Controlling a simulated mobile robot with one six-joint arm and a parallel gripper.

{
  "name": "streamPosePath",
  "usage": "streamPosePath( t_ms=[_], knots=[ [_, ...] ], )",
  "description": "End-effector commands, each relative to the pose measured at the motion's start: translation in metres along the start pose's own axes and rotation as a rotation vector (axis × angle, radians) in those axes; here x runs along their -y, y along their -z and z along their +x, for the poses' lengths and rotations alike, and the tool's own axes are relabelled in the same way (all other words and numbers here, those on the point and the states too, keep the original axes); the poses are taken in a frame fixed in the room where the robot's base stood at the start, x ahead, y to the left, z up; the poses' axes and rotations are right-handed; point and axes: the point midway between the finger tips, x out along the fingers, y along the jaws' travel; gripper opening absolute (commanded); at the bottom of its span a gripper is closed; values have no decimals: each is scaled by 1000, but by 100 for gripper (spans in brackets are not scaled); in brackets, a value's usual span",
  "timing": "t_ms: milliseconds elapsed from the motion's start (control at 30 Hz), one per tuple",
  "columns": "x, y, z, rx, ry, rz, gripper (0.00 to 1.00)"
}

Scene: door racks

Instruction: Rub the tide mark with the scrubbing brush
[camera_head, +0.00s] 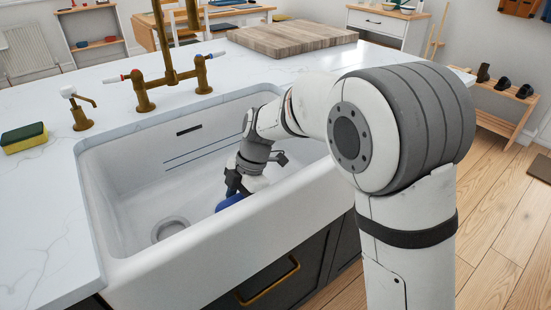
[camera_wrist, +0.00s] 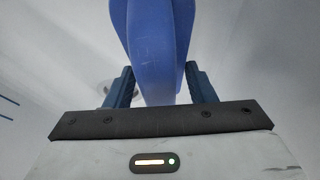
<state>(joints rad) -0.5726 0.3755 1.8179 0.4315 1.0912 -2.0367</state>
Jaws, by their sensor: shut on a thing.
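The scrubbing brush (camera_wrist: 158,45) is blue and fills the upper middle of the wrist view. My gripper (camera_wrist: 160,88) is shut on it, with a finger on either side. In the head view, part of the blue brush (camera_head: 231,202) shows below my gripper (camera_head: 236,186), low inside the white sink. The tide mark (camera_head: 195,153) appears as thin dark lines on the sink's back wall, left of my gripper. A short piece of the lines (camera_wrist: 7,110) shows at the left edge of the wrist view. I cannot tell whether the brush touches the sink.
The white sink (camera_head: 215,252) has a drain (camera_head: 170,229) at its left and an overflow slot (camera_head: 189,130) on the back wall. A brass tap (camera_head: 172,85) and a soap dispenser (camera_head: 78,110) stand behind it. A sponge (camera_head: 24,138) lies on the left counter. A wooden board (camera_head: 292,38) lies behind.

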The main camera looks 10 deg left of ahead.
Motion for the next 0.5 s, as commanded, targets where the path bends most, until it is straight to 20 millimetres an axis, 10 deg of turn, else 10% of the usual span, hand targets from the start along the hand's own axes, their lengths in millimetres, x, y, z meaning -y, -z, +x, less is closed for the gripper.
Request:
streamPosePath(
  t_ms=[500],
  knots=[
    [0,16,-43,0,-2,2,28]
  ],
)
